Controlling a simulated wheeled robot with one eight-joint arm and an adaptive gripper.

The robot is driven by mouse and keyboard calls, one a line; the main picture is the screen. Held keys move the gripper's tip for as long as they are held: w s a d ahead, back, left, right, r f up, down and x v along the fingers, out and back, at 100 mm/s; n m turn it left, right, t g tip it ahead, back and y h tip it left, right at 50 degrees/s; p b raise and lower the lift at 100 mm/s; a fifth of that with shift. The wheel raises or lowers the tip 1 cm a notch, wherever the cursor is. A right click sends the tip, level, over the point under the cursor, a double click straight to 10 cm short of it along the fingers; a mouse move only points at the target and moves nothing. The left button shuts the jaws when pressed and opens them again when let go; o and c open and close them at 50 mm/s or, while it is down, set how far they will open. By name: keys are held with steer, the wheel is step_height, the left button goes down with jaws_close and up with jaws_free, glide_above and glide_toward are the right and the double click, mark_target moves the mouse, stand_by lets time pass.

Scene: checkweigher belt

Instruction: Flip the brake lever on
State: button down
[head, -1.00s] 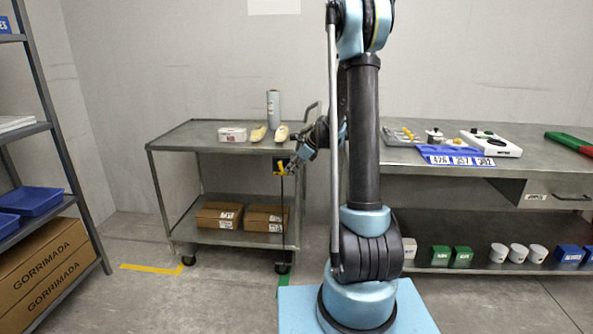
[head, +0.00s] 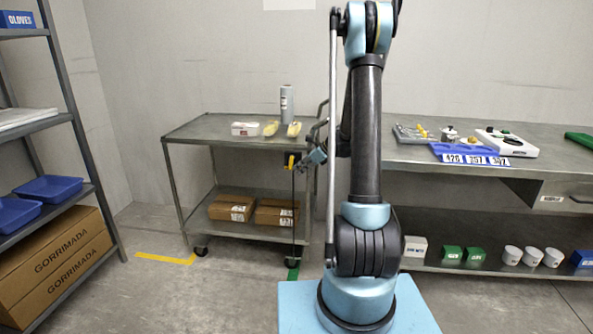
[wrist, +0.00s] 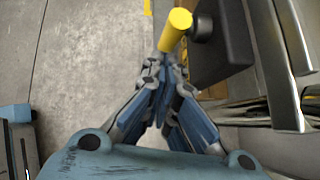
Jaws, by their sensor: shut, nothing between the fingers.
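The brake lever (head: 291,161) has a yellow handle and sits on a dark box at the right end of the steel cart. In the head view the handle looks about upright. In the wrist view the yellow handle (wrist: 174,31) joins a black hub on the side of the dark box (wrist: 222,45). My gripper (head: 299,167) is just right of the lever in the head view. In the wrist view my gripper (wrist: 166,68) is shut and empty, its tips just below the handle. I cannot tell whether they touch it.
The cart (head: 230,141) carries a white box (head: 244,129), two yellowish items and a grey bottle (head: 287,103), with cartons below. A workbench (head: 400,161) stands to the right and a shelf rack (head: 72,128) to the left. Floor before the cart is clear.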

steer(key=shift+a+f, duration=0.25)
steer(key=shift+w+a+f, duration=0.1)
steer(key=shift+a+f, duration=0.05)
stand_by(0.4)
stand_by(1.2)
steer(key=v, duration=1.2)
